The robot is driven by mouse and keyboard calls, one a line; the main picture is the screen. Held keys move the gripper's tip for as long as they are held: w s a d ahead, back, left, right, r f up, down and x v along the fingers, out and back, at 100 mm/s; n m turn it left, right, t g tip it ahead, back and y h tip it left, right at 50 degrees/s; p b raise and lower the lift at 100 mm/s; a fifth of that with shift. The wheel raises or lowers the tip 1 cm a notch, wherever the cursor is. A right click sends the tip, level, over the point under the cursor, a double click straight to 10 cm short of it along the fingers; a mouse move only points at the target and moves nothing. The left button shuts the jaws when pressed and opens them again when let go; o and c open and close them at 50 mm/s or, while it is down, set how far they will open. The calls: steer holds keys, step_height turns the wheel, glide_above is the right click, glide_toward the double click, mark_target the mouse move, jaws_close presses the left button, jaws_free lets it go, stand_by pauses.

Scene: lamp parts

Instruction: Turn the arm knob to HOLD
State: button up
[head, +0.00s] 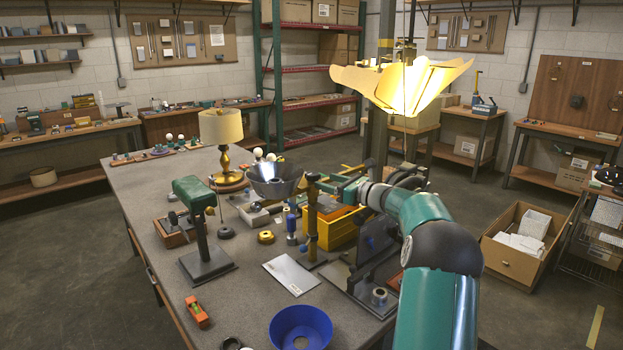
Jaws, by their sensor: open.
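My gripper (328,184) reaches left from the end of my teal arm, at the top of an upright brass post (312,222) on the bench. It is open, and I see nothing held in it. The fingers are small and partly merged with the post top, so I cannot tell whether they touch it. A silver bowl-shaped reflector (275,182) with a bright inside sits just left of the post top. The arm knob cannot be made out for certain, and no HOLD mark is readable.
The grey bench (150,200) carries a green-headed stand (195,195), a brass lamp (222,132), a yellow bin (335,235), a white sheet (289,274) and a blue bowl (300,328). A lit, pleated shade (400,86) hangs above my arm. The bench's left part is fairly clear.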

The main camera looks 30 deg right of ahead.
mark_target(318, 179)
steer(key=x, duration=0.7)
steer(key=shift+f, duration=0.1)
steer(key=shift+c, duration=0.2)
steer(key=c, duration=0.9)
